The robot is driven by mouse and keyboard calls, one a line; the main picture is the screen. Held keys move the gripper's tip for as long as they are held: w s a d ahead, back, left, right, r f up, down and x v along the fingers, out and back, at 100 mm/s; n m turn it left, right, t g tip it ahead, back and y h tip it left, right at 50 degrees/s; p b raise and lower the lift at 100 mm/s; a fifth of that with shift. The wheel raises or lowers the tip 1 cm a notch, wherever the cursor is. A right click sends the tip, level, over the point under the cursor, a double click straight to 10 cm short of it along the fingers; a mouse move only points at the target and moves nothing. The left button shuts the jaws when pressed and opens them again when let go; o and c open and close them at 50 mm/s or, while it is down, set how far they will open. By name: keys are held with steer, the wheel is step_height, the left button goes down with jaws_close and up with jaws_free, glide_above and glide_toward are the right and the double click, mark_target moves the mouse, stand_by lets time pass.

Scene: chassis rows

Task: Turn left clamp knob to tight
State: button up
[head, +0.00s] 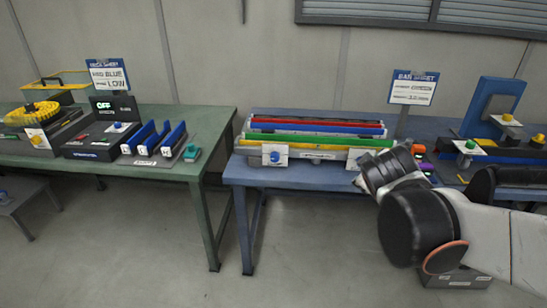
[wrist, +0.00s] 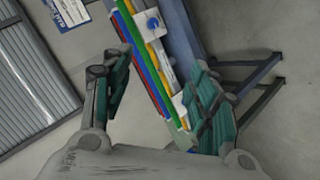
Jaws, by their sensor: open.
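The left clamp knob (head: 275,157) is blue and sits on a white plate at the left front of the bar rack (head: 320,174). Its setting is too small to read. A second white plate (head: 357,157) stands at the rack's right, partly behind my arm. The wrist view shows the rack turned on its side, with one blue knob (wrist: 153,23) near the top, seemingly the right one. A lower white plate (wrist: 181,106) is beside my right finger; no knob shows clearly on it. My gripper (wrist: 160,98) is open, its fingers wide apart, with nothing held.
Red, blue, green and yellow bars lie along the rack on the blue table (head: 238,172). A sign (head: 413,88) stands behind it. A blue frame (head: 493,100) and other fixtures stand at the right. A green table (head: 207,150) is at the left, across a gap.

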steer(key=w+a+f+n+t, duration=0.25)
steer(key=w+a+n, duration=0.35)
steer(key=w, duration=0.3)
steer(key=w+a+f+n+t, duration=0.1)
steer(key=w+a+f+n, duration=0.35)
steer(key=w, duration=0.45)
steer(key=n+t+y+b, duration=0.2)
steer(key=n+t+b, duration=0.25)
steer(key=n, duration=0.95)
glide_toward(275, 159)
steer(key=shift+m+g, duration=0.25)
steer(key=shift+g, duration=0.05)
steer(key=w, duration=0.9)
steer(key=shift+w+d+r+b, duration=0.1)
steer(key=shift+w+r+b, duration=0.05)
steer(key=shift+r+b, duration=0.15)
steer(key=c, duration=1.1)
